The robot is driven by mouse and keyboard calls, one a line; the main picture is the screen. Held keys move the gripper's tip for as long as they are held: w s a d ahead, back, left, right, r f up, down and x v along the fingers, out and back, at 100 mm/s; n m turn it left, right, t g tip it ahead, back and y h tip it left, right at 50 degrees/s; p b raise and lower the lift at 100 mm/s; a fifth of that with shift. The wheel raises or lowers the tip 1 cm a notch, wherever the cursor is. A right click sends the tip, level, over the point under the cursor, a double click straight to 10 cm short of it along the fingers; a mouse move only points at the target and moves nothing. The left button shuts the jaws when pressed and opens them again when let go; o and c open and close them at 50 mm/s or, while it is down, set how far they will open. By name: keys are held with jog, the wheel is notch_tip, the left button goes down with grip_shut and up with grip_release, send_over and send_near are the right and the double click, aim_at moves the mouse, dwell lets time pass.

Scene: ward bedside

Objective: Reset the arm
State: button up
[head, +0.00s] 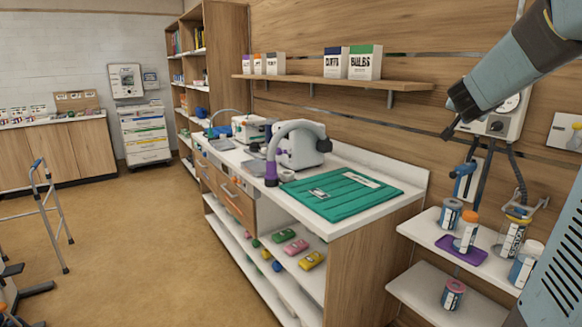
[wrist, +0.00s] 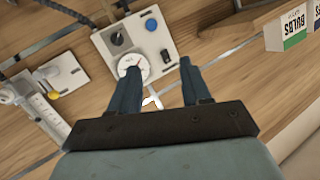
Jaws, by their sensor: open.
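My gripper (head: 452,118) is at the upper right in the head view, raised in front of the wood-panelled wall, with my blue-grey arm coming in from the right edge. In the wrist view my gripper (wrist: 158,88) shows two dark fingers spread apart, with nothing between them. Beyond the fingers is a white wall unit with a round dial (wrist: 132,67). The same wall unit (head: 502,122) is partly hidden by my arm in the head view.
A white counter (head: 345,158) carries a green mat (head: 340,193) and a machine with a grey hose (head: 300,150). A wall shelf (head: 340,82) holds boxes. Small shelves (head: 425,232) at right hold several canisters, close below my arm. The brown floor (head: 140,240) is open at centre left.

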jog(key=s+a+f+n+y, duration=0.2)
jog(key=s+a+n+y, duration=0.15)
jog(key=s+a, duration=0.45)
jog(key=s+a+f+n+y, duration=0.25)
jog(key=a+y, duration=0.25)
jog(key=a, duration=0.7)
jog(key=s+a+f+n+g, duration=0.1)
jog(key=s+a+f+g, duration=0.1)
jog(key=s, duration=0.5)
jog(key=s+a+f+n+g, duration=0.1)
jog(key=s+f+g, duration=0.1)
jog(key=s+f, duration=0.2)
jog(key=s+a+f+n+g, duration=0.1)
jog(key=s+a+f+g, duration=0.1)
jog(key=s, duration=0.8)
jog(key=shift+a+f+n+g, duration=0.3)
jog(key=shift+f+g, duration=0.3)
jog(key=shift+f, duration=0.2)
jog(key=shift+h, duration=0.25)
